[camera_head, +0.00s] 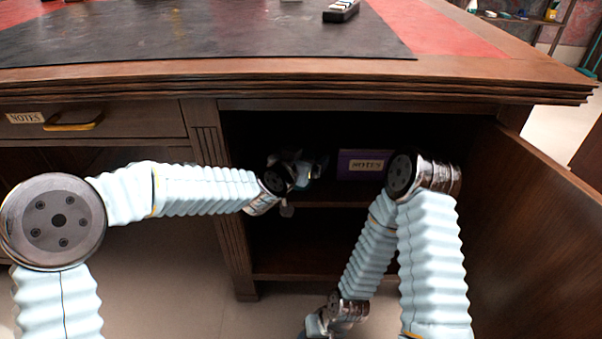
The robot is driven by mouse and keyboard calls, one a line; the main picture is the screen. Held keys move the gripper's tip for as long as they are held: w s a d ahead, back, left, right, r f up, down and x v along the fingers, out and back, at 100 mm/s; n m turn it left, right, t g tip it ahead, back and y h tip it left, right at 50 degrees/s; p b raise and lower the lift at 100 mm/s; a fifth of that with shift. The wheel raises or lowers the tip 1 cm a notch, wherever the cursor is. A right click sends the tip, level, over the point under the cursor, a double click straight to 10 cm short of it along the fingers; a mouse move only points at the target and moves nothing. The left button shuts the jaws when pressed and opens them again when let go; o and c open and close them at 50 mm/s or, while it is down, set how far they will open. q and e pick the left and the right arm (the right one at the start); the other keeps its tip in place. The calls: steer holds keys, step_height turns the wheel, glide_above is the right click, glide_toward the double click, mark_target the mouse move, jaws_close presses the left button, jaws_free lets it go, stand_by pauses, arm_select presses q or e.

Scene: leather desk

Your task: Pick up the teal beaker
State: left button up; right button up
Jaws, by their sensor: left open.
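My left arm reaches from the left into the open, dark cabinet under the desk. My left gripper (314,165) is inside it, above the middle shelf, small and dark. It is open. I cannot make out a teal beaker; the inside around the gripper is too dark to tell whether one is there. My right arm bends down in front of the cabinet, and its wrist runs toward the bottom edge, so its fingers do not show.
The cabinet door (540,230) hangs open at the right. A drawer (140,120) is shut at the left. A dark mat (220,35) covers the desk top.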

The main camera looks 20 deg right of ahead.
arm_select(q)
steer(key=c, duration=1.1)
steer(key=shift+r, duration=0.1)
steer(key=shift+c, duration=0.2)
